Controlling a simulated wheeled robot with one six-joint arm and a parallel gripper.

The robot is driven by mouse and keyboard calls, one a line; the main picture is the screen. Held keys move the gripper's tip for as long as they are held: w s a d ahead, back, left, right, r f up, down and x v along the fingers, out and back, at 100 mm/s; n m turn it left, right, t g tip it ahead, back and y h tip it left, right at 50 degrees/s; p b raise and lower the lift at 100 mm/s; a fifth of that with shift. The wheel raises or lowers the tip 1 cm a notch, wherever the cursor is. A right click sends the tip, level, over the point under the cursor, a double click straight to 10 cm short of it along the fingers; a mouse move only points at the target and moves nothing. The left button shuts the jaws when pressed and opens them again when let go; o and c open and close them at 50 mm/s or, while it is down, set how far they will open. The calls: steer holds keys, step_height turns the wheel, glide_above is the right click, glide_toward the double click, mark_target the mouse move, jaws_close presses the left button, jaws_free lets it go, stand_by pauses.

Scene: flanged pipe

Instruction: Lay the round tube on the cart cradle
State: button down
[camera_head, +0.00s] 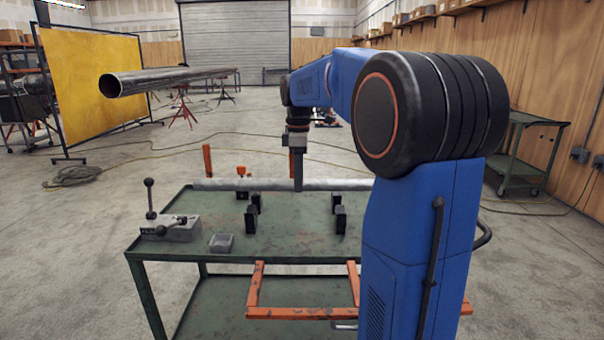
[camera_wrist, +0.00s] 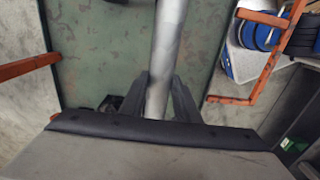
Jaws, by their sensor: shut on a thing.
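The round tube (camera_head: 340,184) is a grey metal pipe lying level along the far side of the green cart (camera_head: 160,254). In the wrist view the tube (camera_wrist: 168,40) runs up from between the fingers of my gripper (camera_wrist: 158,95). My gripper (camera_head: 298,185) points down and is shut on the tube. The cart cradle shows as two pairs of black blocks, a left pair (camera_head: 252,212) and a right pair (camera_head: 338,218), on the cart top. The tube is behind these blocks in the head view. My arm hides the tube's right end.
A lever device (camera_head: 178,226) and a small grey box (camera_head: 221,242) stand on the cart's left part. Orange posts (camera_head: 207,160) rise behind the cart. A large pipe (camera_head: 150,80) and a yellow screen (camera_head: 92,85) are at the back left. A green side cart (camera_head: 530,150) stands right.

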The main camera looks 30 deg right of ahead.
step_height(320, 180, down, 7)
stand_by(0.8)
steer(key=shift+f, duration=0.6)
stand_by(1.0)
steer(key=c, duration=1.3)
jaws_free()
steer(key=shift+o, duration=0.2)
step_height(320, 180, up, 17)
steer(key=shift+d+r, duration=0.1)
steer(key=shift+r, duration=0.1)
